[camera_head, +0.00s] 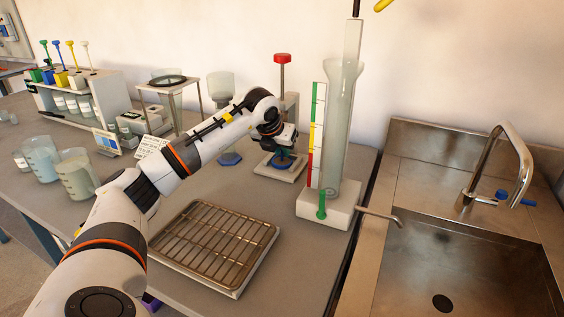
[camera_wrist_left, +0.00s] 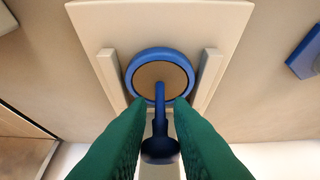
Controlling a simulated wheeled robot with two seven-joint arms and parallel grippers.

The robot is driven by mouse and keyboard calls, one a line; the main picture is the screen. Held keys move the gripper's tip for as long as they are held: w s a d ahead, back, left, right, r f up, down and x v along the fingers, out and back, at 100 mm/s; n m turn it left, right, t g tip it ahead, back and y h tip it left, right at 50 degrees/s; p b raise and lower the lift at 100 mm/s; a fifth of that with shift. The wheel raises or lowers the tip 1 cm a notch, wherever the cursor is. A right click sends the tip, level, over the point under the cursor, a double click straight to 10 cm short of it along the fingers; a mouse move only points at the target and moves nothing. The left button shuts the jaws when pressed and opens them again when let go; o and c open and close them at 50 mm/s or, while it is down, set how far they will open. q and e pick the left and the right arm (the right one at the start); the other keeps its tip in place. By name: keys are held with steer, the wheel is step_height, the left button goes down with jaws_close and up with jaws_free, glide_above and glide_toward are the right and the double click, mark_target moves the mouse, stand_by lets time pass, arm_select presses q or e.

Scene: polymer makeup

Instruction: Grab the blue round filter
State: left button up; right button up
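The blue round filter (camera_wrist_left: 136,78) has a blue rim, a tan centre and a blue stem with a round knob. It lies between two raised rails on a pale stand plate (camera_wrist_left: 200,18). My left gripper (camera_wrist_left: 161,103) has its green fingers on either side of the stem, with gaps visible between fingertips and stem. In the head view the left gripper (camera_head: 285,149) is over the pale stand, with the blue filter (camera_head: 282,164) just below it and partly covered. My right gripper is not in view.
A red-topped post (camera_head: 282,75) rises behind the gripper. A tall glass cylinder (camera_head: 340,120) on a white base stands to the right, beside the sink (camera_head: 470,260). A wire-rack tray (camera_head: 215,245) lies in front. Beakers (camera_head: 75,175) stand at left.

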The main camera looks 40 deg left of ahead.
arm_select(q)
jaws_close()
